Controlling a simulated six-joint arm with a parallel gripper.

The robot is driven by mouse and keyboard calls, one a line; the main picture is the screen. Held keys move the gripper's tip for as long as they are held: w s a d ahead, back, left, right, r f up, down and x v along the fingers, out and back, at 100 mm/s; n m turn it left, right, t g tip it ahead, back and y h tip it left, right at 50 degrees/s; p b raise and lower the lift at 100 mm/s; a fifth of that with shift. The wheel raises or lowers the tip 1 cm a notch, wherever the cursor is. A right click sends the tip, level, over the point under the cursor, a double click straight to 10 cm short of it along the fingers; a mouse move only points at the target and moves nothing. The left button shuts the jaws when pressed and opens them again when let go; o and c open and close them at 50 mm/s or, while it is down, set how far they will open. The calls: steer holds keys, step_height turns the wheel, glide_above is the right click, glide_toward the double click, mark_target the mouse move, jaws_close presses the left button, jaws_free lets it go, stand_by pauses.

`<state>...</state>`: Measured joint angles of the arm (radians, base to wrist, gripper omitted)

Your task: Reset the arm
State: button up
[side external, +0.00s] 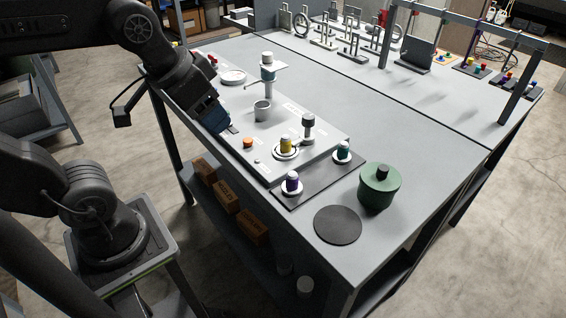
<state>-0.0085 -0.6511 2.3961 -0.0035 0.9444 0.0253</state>
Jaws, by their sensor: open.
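My gripper (230,130) is at the end of my arm, which reaches in from the left. It is above the left edge of a light grey panel (320,150) on the table. Its fingertips are small and partly hidden, and I see nothing held between them. An orange button (248,142) is on the panel just below and right of the gripper. A small grey cup (262,110) stands to the right of the gripper, apart from it.
On or beside the panel stand a dispenser (268,73), a yellow piece (286,145), a purple piece (292,182) and a teal piece (342,150). A green canister (379,187) and a black disc (338,225) are at the front. The table's middle (400,115) is clear.

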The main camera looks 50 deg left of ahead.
steer(key=shift+s+d+f, duration=0.1)
steer(key=shift+s+f, duration=0.75)
steer(key=shift+s, duration=0.2)
